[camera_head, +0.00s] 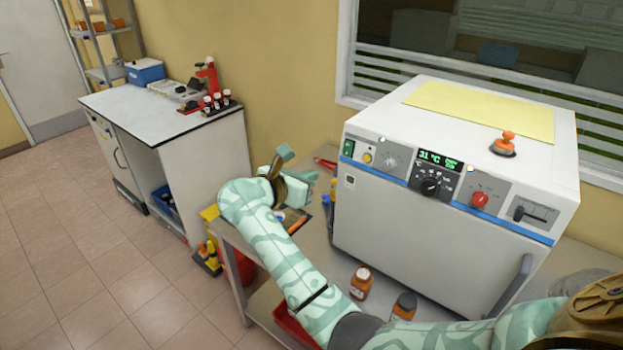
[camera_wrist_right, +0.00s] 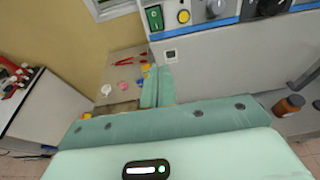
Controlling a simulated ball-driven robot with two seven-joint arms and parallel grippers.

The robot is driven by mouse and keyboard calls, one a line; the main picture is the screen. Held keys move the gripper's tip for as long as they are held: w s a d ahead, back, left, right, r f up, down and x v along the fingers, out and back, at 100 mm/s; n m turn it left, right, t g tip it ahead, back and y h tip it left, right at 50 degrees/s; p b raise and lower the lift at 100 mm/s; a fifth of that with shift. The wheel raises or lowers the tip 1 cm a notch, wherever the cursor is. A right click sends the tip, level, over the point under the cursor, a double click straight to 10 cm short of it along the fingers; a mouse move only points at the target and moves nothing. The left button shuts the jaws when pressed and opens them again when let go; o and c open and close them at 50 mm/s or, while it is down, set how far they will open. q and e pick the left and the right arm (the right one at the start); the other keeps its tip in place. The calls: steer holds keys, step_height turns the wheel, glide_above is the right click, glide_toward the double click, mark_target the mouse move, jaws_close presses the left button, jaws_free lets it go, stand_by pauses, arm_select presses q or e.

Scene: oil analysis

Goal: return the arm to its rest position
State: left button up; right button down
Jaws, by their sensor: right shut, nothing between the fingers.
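My right arm reaches in from the lower right of the head view, bends at the elbow and extends over the bench (camera_head: 232,238). My right gripper (camera_head: 313,176) is at its far end, left of the white oven (camera_head: 410,205), partly hidden by its own wrist. In the right wrist view, the gripper's two pale green fingers (camera_wrist_right: 158,82) are together with nothing between them. They appear over the bench, beside the oven's lower left front (camera_wrist_right: 200,62). My left gripper is not in view.
Brown bottles (camera_head: 361,283) (camera_head: 404,306) stand in front of the oven, close to my forearm. Red tongs (camera_head: 325,163) and small items lie on the bench behind the gripper. A white cabinet (camera_head: 215,150) stands to the left, holding red-topped bottles. Open tiled floor (camera_head: 80,240) is at left.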

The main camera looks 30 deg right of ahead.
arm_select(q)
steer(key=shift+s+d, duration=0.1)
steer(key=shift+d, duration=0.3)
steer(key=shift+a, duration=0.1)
